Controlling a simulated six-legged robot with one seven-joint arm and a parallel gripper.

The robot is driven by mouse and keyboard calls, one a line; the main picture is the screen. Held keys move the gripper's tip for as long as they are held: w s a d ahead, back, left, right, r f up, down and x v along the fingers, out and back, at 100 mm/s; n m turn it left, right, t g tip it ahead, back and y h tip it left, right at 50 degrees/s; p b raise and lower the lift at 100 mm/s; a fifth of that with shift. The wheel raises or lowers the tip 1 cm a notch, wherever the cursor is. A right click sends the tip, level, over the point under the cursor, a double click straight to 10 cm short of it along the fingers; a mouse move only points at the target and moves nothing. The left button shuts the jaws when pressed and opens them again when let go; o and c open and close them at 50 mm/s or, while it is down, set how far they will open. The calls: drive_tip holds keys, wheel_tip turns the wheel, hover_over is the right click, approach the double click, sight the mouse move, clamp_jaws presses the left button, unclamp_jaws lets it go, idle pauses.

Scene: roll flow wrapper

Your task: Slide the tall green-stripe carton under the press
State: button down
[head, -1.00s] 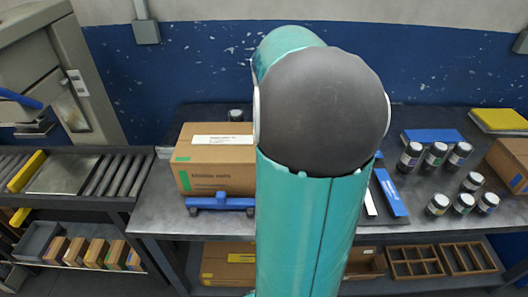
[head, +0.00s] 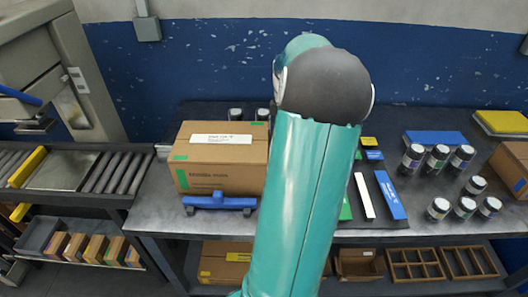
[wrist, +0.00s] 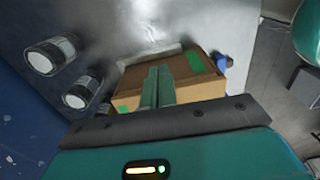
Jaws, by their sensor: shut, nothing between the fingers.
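The brown carton with green stripes (head: 222,175) stands on the grey table, left of my arm, with a white label on its top. In the wrist view the carton (wrist: 205,88) lies beyond my fingers, with green patches on it. My gripper (wrist: 158,72) shows its two green fingers together, shut and empty. The fingers overlap the carton in that view; I cannot tell whether they touch it. My gripper is hidden behind my arm in the head view. The press (head: 34,125) is at the far left, above a bare plate (head: 62,171) among rollers.
A blue bracket (head: 219,202) sits against the carton's front. Rollers (head: 120,175) run left of the table, with a yellow guide (head: 27,168). Dark jars stand behind the carton; one jar (wrist: 50,54) is near my gripper. More jars (head: 437,158) stand at right.

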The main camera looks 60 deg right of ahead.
drive_tip(key=w+f, duration=0.1)
drive_tip(key=f, duration=0.2)
drive_tip(key=w+a+f, duration=0.1)
drive_tip(key=f, duration=0.2)
drive_tip(key=w+f, duration=0.1)
drive_tip(key=f, duration=0.3)
drive_tip(key=shift+a, duration=0.35)
drive_tip(key=shift+w, duration=0.15)
